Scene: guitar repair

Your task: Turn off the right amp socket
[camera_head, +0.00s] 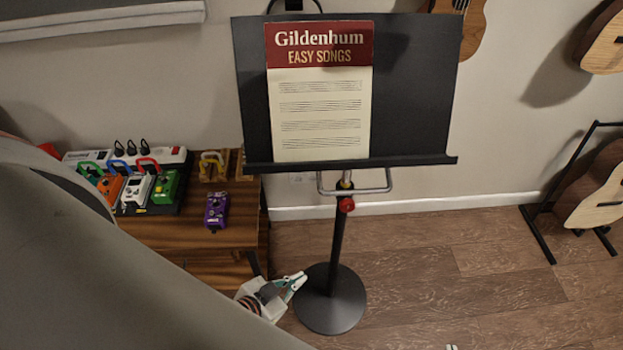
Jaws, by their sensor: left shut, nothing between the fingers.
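A white power strip (168,157) lies at the back of the low wooden table, against the wall. Several black plugs stand up from its left part, and a small red part shows near its right end. I cannot read which socket is the amp's. My left arm crosses the lower left of the view in front of the table. My left gripper (297,282), pale with teal on its fingers, is shut and empty. It appears below the table's right corner, near the music stand's base, well apart from the strip.
Coloured pedals on a black board (152,209) stand in front of the strip; a purple pedal (216,211) lies to their right on the table (190,236). A music stand (415,90) with a songbook (320,115) is to the right. Guitars (598,190) are at far right.

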